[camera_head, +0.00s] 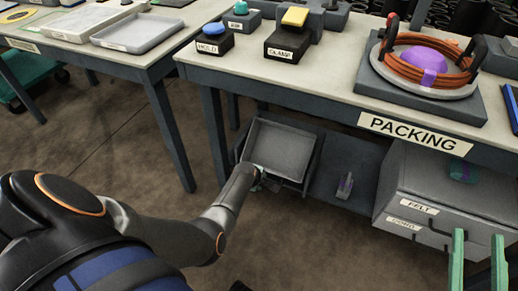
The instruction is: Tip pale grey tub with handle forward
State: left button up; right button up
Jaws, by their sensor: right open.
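The pale grey tub (279,149) is below the packing table, left of centre, with its open inside facing up toward me. Dark sides frame it, and it looks empty. My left arm reaches in from the left, and my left gripper (264,178) is at the tub's near lower-left edge. The wrist hides most of that gripper, so I cannot tell whether its jaws hold the rim or the handle. The tub's handle is not clearly visible. My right gripper (478,268) is open and empty at the bottom right, its two green fingers apart.
The packing table (340,72) overhangs the tub. A grey drawer cabinet (440,190) stands right of it under the table. A small grey upright object (345,186) is on the low shelf between. Mold and clamp button boxes and an orange coil (400,60) sit on top.

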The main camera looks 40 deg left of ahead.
pick_arm(q)
jog(key=shift+p+v, duration=0.75)
jog(key=shift+v, duration=0.2)
pick_arm(e)
notch_tip(320, 180, down, 11)
jog(key=d+m+g+h, duration=0.1)
jog(key=m+g+h, duration=0.1)
jog(key=g, duration=0.2)
jog(key=shift+r+h, duration=0.15)
jog(key=shift+h, duration=0.25)
jog(key=shift+d, duration=0.1)
